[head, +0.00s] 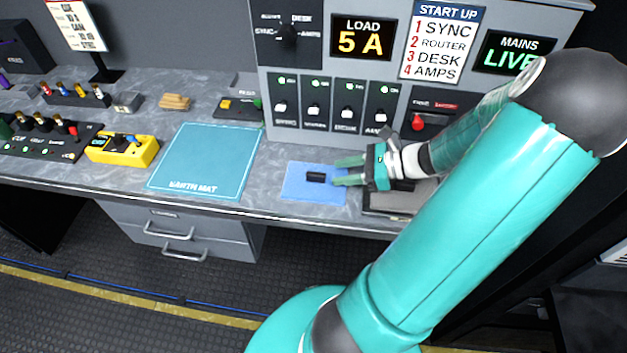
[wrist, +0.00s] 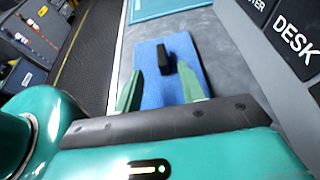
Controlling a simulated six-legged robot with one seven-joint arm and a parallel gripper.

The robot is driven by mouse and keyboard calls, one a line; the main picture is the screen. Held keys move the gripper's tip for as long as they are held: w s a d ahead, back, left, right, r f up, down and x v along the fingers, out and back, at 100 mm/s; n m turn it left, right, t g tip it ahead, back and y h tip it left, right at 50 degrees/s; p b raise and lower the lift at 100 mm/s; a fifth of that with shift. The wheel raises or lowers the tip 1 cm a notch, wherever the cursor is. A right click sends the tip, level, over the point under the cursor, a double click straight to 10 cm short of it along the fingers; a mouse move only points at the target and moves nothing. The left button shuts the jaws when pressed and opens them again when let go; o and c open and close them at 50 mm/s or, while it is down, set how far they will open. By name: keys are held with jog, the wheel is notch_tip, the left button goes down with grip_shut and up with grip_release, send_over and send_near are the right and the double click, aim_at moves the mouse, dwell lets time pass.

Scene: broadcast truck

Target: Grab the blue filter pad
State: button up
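The blue filter pad (head: 297,192) lies flat on the grey counter near its front edge, below the panel of switches. A small black block (head: 316,177) stands up from the pad as a grip. My gripper (head: 336,171) comes in from the right, its two green fingers apart over the pad's right part. In the wrist view, the pad (wrist: 152,98) lies beneath the fingers, and the black block (wrist: 165,58) shows between and just beyond the fingertips (wrist: 159,69). The gripper is open and empty. I cannot tell whether a finger touches the pad.
A teal earth mat (head: 205,160) lies left of the pad. A grey tray-like item (head: 392,200) sits under my wrist at the right. The switch panel (head: 330,105) rises behind. A yellow box (head: 122,150) stands farther left.

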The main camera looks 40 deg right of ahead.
aim_at(321, 174)
jog(key=x, duration=0.7)
jog(key=shift+w+a+f, duration=0.1)
jog(key=shift+w+f, duration=0.1)
jog(key=shift+w, duration=0.1)
grip_shut()
